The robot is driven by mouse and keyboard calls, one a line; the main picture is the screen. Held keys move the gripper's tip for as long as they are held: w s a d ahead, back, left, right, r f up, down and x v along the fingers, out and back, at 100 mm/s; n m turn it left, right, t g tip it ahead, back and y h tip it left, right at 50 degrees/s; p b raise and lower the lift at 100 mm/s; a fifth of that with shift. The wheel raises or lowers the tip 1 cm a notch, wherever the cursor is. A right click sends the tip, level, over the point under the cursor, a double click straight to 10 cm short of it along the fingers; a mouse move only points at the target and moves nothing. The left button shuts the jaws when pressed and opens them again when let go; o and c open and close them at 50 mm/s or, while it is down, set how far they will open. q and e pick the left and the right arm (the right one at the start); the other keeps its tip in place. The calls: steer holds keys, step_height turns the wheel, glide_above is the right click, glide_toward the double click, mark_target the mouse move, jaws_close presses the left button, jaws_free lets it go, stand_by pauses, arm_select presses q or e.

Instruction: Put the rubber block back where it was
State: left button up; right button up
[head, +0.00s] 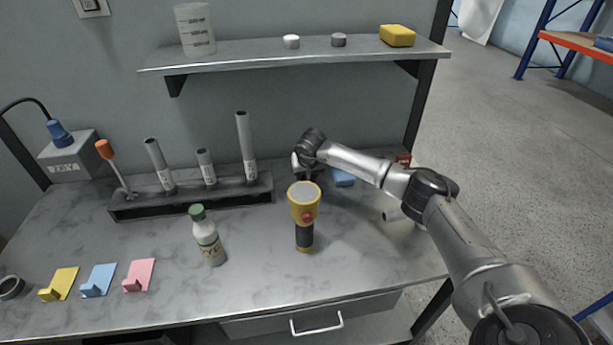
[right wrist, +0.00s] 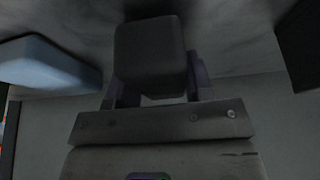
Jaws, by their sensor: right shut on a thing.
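My right gripper (head: 304,172) is low over the back of the workbench, behind the yellow flashlight. In the right wrist view, the gripper (right wrist: 152,88) is shut on a dark grey block with rounded edges, the rubber block (right wrist: 150,52). The block is close to the grey marbled worktop; I cannot tell if it touches. In the head view I cannot make out the block at the gripper. A light blue block (head: 343,177) lies just right of the gripper and also shows in the right wrist view (right wrist: 45,66). My left gripper is not in view.
The yellow flashlight (head: 304,206) stands in front of the gripper. A dark rack (head: 235,193) with grey tubes is to the left. A bottle with a green cap (head: 208,238) stands front left. A shelf (head: 270,57) hangs above. The front right worktop is clear.

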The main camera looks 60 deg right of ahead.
steer(key=shift+a+f, duration=0.1)
steer(key=shift+f, duration=0.25)
steer(key=shift+f, duration=0.1)
steer(key=o, duration=0.9)
